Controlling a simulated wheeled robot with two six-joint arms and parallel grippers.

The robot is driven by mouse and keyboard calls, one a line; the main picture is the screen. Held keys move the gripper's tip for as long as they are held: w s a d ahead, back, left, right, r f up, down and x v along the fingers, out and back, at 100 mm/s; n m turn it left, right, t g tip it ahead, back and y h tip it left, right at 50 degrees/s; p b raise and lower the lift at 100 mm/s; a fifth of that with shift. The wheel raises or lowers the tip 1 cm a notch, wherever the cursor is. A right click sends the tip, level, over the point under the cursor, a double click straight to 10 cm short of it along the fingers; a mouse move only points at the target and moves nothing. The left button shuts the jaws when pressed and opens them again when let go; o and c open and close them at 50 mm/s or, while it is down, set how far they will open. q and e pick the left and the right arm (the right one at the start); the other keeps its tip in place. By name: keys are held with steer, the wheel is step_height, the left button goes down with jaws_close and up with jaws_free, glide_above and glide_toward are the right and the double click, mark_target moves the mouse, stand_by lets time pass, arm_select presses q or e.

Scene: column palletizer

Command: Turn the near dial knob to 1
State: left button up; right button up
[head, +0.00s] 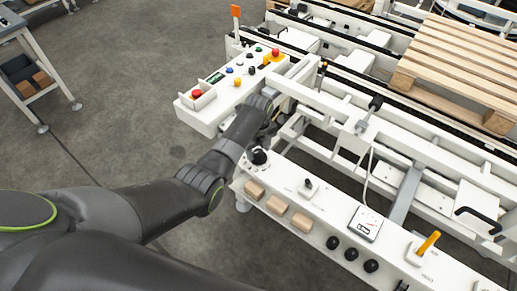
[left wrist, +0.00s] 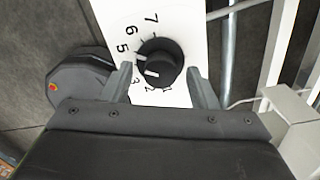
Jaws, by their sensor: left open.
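The black dial knob (head: 258,156) stands at the left end of the near white panel (head: 330,213). In the left wrist view the knob (left wrist: 160,60) sits on a white plate with numerals around it; 7, 6, 5, 3, 2 and 1 show. A white mark on its top points left, roughly between 5 and 3; the 4 is hidden by a finger. My left gripper (left wrist: 158,70) is open, one finger on each side of the knob, with a gap visible at least on the right. In the head view my left gripper (head: 268,137) is beside the knob. My right gripper is not in view.
Three wooden blocks (head: 278,204), a small toggle (head: 308,185), a meter (head: 364,224), black round knobs (head: 351,254) and a yellow lever (head: 428,243) line the near panel. A button box (head: 215,110) stands behind my left arm. A wooden pallet (head: 460,60) lies on the conveyor.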

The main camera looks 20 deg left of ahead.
arm_select(q)
steer(key=c, duration=1)
steer(key=shift+r, duration=0.1)
